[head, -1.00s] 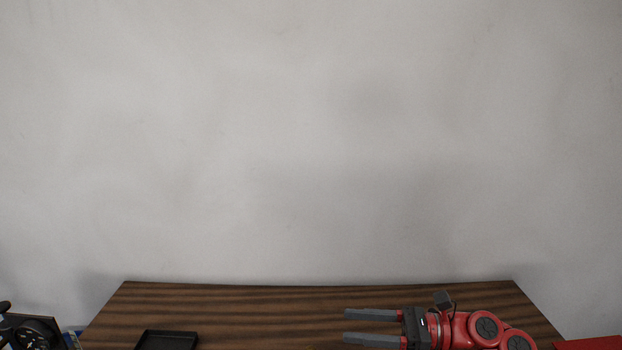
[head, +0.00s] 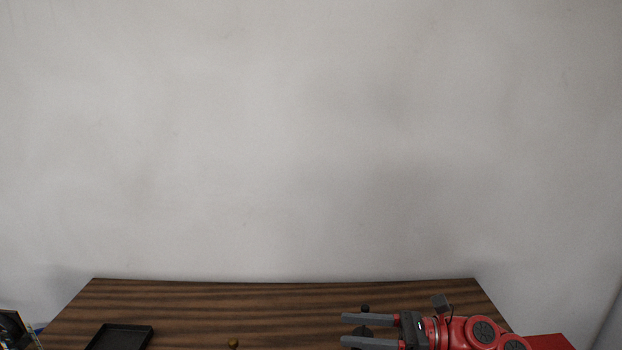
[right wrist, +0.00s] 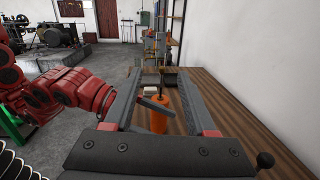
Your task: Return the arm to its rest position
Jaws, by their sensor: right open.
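My right gripper (head: 343,330) is at the bottom right of the head view, above the brown wooden table (head: 290,297). Its two grey fingers point left and stand apart, with nothing held between them. In the right wrist view the same gripper (right wrist: 158,88) is open, and the table shows below and beyond its fingers. A red arm, which looks like my left one, comes in from the left there. The left gripper does not show in the head view.
A black tray (head: 122,337) lies on the table's left part. A small gold-coloured thing (head: 233,343) and a dark knobbed thing (head: 365,308) show nearby. An orange cylinder (right wrist: 158,119) appears between my fingers in the wrist view. A red surface (head: 549,341) is at right.

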